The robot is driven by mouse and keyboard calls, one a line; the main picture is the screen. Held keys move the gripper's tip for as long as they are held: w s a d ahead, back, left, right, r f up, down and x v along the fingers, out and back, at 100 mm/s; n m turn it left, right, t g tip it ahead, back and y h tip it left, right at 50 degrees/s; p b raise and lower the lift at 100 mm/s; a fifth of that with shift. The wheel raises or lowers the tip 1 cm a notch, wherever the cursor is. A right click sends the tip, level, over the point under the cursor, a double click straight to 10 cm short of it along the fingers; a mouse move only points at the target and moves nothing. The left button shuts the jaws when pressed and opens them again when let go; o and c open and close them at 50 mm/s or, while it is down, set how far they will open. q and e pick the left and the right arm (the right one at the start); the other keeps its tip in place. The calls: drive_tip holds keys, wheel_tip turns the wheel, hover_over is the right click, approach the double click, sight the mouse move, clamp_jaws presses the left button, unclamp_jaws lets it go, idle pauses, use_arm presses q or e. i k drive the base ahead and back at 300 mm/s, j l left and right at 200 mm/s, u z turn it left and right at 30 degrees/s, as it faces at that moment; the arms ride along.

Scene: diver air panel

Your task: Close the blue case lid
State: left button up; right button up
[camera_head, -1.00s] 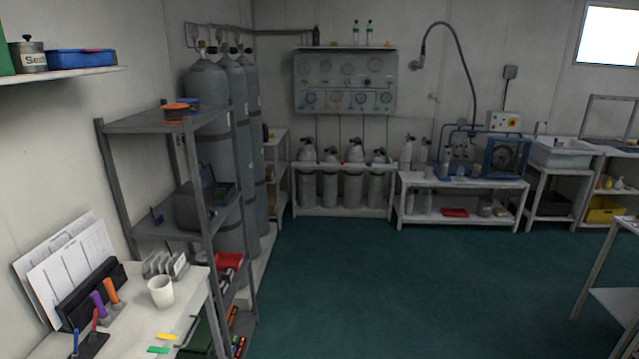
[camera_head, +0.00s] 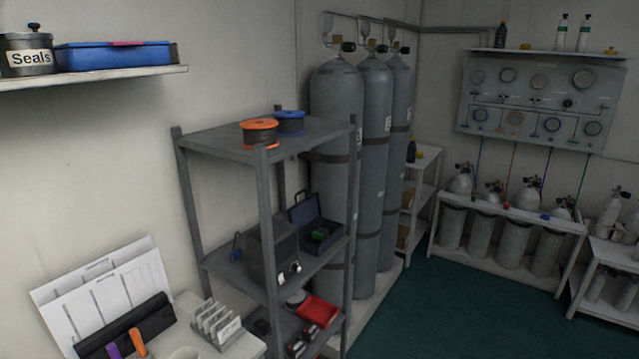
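A small dark blue case (camera_head: 325,243) stands on the middle shelf of the grey rack. Its lid (camera_head: 305,211) is raised, tilted up at the back, and a green item shows inside. A grey box beside it hides part of its left side. A flatter bright blue case (camera_head: 113,57) with a red strip at its top edge lies on the wall shelf at upper left and looks shut. Neither of my grippers is in view.
The grey rack (camera_head: 265,190) bears orange and blue spools on top, and a dark grey box (camera_head: 275,255) and red tray (camera_head: 317,311) below. Tall gas cylinders (camera_head: 338,130) stand behind it. A desk with papers is at lower left. Green floor (camera_head: 440,315) is clear at right.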

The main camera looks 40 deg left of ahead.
sight(306, 213)
drive_tip(key=i+l+u, duration=0.1)
drive_tip(key=i+u, duration=0.2)
drive_tip(key=i+l+u, duration=0.3)
drive_tip(key=i, duration=0.2)
drive_tip(key=i+l+u, duration=0.15)
drive_tip(key=i+u, duration=0.15)
drive_tip(key=i, duration=0.1)
